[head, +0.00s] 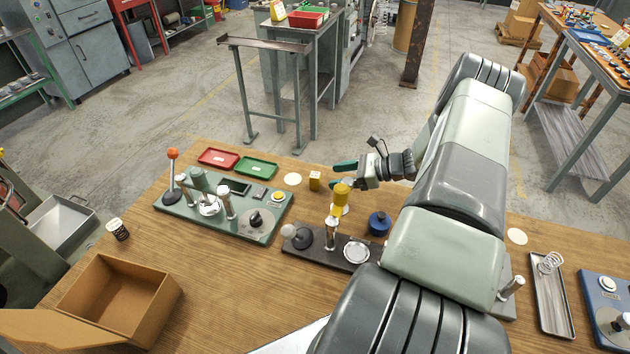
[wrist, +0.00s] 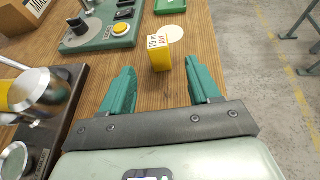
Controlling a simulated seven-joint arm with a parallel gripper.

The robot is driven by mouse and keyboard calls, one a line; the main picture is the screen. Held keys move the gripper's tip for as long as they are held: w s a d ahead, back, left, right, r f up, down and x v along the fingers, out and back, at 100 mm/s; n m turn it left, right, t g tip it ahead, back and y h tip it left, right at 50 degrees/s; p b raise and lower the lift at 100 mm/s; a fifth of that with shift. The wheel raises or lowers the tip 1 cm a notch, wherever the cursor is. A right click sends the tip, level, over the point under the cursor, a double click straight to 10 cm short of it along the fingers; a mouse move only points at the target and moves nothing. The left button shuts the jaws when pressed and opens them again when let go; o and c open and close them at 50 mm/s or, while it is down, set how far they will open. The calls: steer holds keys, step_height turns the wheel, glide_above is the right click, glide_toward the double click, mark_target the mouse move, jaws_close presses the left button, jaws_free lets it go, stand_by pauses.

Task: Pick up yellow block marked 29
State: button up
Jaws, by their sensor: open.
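The yellow block (wrist: 160,55) stands upright on the wooden table in the wrist view, with a white label that reads 29 on its upper part. It lies ahead of my gripper (wrist: 161,88), between the lines of the two green fingers but beyond their tips. The fingers are wide apart with nothing between them. In the head view the small yellow block (head: 315,180) sits left of my gripper (head: 345,172), near the table's far edge. My gripper appears to be just above the tabletop there.
A green coiler panel (head: 225,207) with an orange-knobbed lever is on the left. A dark fixture (head: 330,248) with a yellow-topped post stands in front of the gripper. Red (head: 218,158) and green (head: 257,168) trays lie at the back. A white disc (wrist: 169,33) lies behind the block.

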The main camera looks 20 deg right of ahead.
mark_target(308, 186)
steer(key=x, duration=1)
steer(key=shift+r, duration=0.3)
steer(key=c, duration=1)
